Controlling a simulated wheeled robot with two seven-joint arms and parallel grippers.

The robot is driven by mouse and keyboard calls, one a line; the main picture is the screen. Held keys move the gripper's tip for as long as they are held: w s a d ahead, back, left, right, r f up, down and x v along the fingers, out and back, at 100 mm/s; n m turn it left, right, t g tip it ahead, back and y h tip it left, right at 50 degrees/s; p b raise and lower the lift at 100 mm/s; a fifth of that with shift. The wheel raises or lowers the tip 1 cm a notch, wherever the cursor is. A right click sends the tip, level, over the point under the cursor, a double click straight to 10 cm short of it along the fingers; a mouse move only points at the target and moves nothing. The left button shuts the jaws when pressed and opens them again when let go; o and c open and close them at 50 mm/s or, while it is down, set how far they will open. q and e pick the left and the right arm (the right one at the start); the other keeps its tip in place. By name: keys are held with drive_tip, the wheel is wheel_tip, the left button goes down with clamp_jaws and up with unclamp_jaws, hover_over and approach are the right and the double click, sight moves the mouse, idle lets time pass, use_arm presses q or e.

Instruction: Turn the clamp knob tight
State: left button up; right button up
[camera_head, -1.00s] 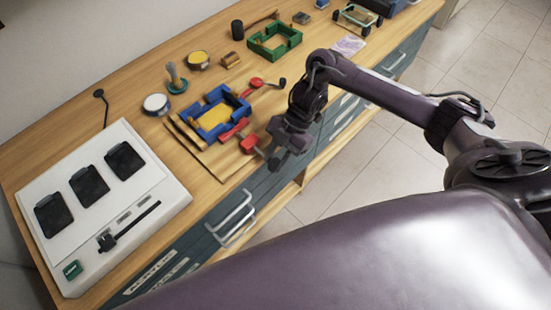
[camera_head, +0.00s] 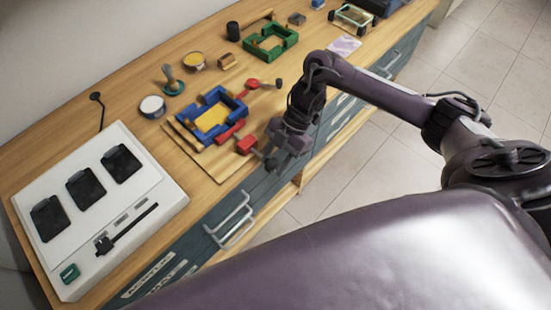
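The clamp is on a wooden board (camera_head: 222,168) at the front edge of the bench. It has a red jaw bar (camera_head: 230,132) against a blue frame (camera_head: 239,102) with a yellow middle. A red block (camera_head: 247,145) stands at the board's front edge, and a short screw runs from it toward my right gripper (camera_head: 279,163). The clamp knob at the screw's outer end is small, dark and partly hard to tell from the gripper. My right gripper is at that end, pointing down; its fingers are too small and dark to tell whether they grip. My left gripper is not in view.
A white panel box (camera_head: 78,260) with black pads is at left. A green frame (camera_head: 270,50), small jars and a stamp stand behind. Drawer handles (camera_head: 232,220) stick out below the bench edge.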

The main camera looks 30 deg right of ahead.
drive_tip(key=v, duration=0.8)
drive_tip(key=shift+b, duration=0.3)
drive_tip(key=shift+s+a+f, duration=0.1)
